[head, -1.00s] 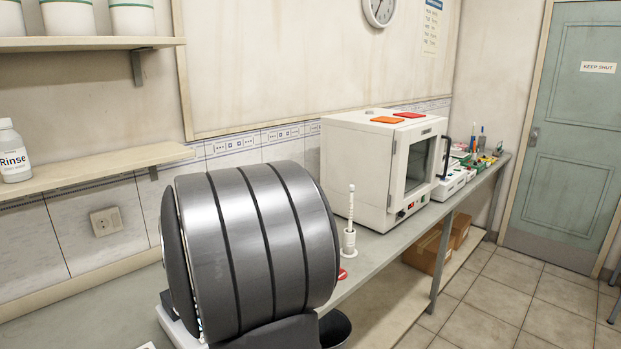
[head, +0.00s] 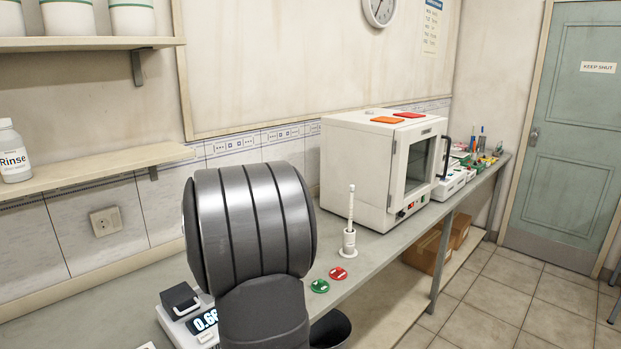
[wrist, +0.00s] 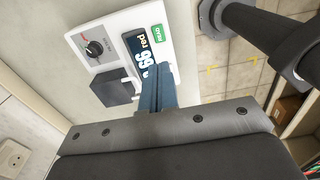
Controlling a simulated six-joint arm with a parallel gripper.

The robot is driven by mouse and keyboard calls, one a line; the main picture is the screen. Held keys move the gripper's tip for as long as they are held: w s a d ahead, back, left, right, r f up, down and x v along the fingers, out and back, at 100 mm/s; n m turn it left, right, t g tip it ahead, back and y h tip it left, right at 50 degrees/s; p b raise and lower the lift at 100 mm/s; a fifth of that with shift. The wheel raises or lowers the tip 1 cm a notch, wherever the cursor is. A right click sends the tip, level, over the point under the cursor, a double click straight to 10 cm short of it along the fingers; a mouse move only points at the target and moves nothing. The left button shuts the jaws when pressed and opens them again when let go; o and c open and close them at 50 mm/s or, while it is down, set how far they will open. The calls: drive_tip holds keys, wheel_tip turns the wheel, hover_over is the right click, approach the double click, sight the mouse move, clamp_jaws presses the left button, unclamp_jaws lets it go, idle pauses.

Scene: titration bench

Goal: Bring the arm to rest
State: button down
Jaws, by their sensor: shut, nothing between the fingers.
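My gripper (wrist: 163,90) is in the wrist view, its blue fingers together with nothing between them. The fingers point toward a white instrument (wrist: 108,37) with a knob, a dark block and a display, and they overlap part of that display in the picture. In the head view, my dark grey arm stands in front of the bench and hides the gripper. The same instrument shows at the lower left of the head view, partly behind my arm, with a lit display (head: 204,320).
On the bench (head: 378,252) stand a white oven (head: 365,175) and a white upright holder (head: 349,243). A green disc (head: 320,286) and a red disc (head: 338,273) lie near the front edge. A shelf (head: 95,168) with a Rinse bottle (head: 13,155) is at left.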

wheel_tip(320, 180, down, 6)
drive_tip(key=shift+r, duration=0.2)
wheel_tip(320, 180, up, 10)
drive_tip(key=shift+f, duration=0.25)
drive_tip(key=c, duration=1.9)
unclamp_jaws()
drive_tip(key=o, duration=1.9)
drive_tip(key=s+r+t+y, duration=0.2)
drive_tip(key=s+r, duration=0.5)
drive_tip(key=r, duration=0.6)
drive_tip(key=shift+s+a, duration=0.4)
drive_tip(key=x, duration=0.9)
drive_tip(key=shift+w+a+f, duration=0.15)
drive_tip(key=shift+w+f, duration=0.05)
drive_tip(key=shift+f, duration=0.1)
drive_tip(key=shift+r, duration=0.1)
